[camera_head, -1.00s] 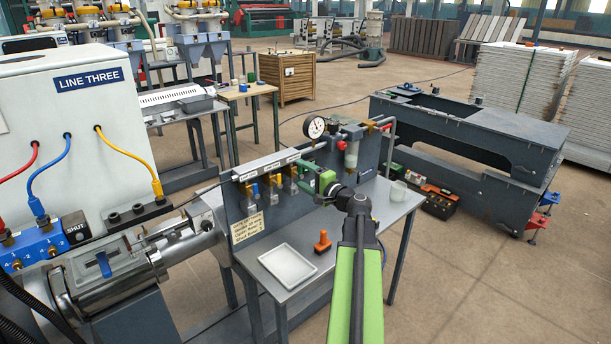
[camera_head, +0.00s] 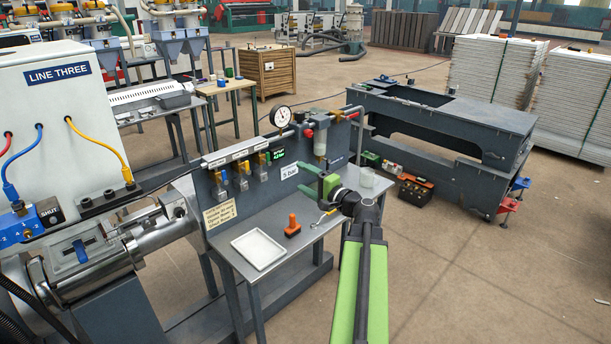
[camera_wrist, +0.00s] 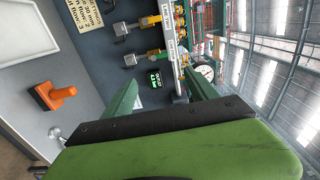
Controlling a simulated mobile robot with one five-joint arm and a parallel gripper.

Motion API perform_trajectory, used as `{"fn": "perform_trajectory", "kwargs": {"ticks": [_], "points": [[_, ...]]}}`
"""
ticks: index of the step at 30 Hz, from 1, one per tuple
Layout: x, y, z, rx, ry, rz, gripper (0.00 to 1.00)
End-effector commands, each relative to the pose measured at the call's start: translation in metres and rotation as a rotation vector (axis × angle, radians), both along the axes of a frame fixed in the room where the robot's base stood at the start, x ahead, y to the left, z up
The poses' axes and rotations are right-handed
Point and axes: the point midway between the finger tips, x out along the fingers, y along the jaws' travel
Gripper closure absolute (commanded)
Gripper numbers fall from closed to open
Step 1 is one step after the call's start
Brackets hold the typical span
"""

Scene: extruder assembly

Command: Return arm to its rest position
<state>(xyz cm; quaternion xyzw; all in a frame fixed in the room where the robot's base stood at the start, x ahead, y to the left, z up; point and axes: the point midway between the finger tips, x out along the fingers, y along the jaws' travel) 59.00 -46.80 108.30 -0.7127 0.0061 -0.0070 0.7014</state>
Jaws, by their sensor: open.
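My gripper (camera_head: 315,177) is open and empty, its green fingers pointing at the grey valve panel (camera_head: 345,140). It is in front of the panel, above the bench (camera_head: 300,258), apart from the levers as far as I can tell. In the wrist view my gripper (camera_wrist: 160,88) shows both fingers spread with nothing between them. A green-lit display (camera_wrist: 155,79) shows beyond the gap. My green arm reaches up from the bottom of the head view.
A pressure gauge (camera_head: 281,116) stands atop the panel. The extruder barrel (camera_head: 95,262) is left. Open floor lies to the right.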

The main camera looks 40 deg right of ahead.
Motion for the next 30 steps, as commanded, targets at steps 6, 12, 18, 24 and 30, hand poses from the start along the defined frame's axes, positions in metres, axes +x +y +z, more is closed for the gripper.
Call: {"fn": "perform_trajectory", "kwargs": {"ticks": [6,12,18,24,30], "points": [[-0.001,0.007,0.0,0.0,0.0,0.01,0.33],[-0.002,0.007,0.0,0.0,0.0,0.009,0.33],[0.0,0.009,0.0,0.0,0.0,0.013,0.33],[0.06,0.09,0.004,0.0,0.0,0.155,0.33],[0.129,0.252,-0.011,-0.07,0.072,0.412,0.33]]}}
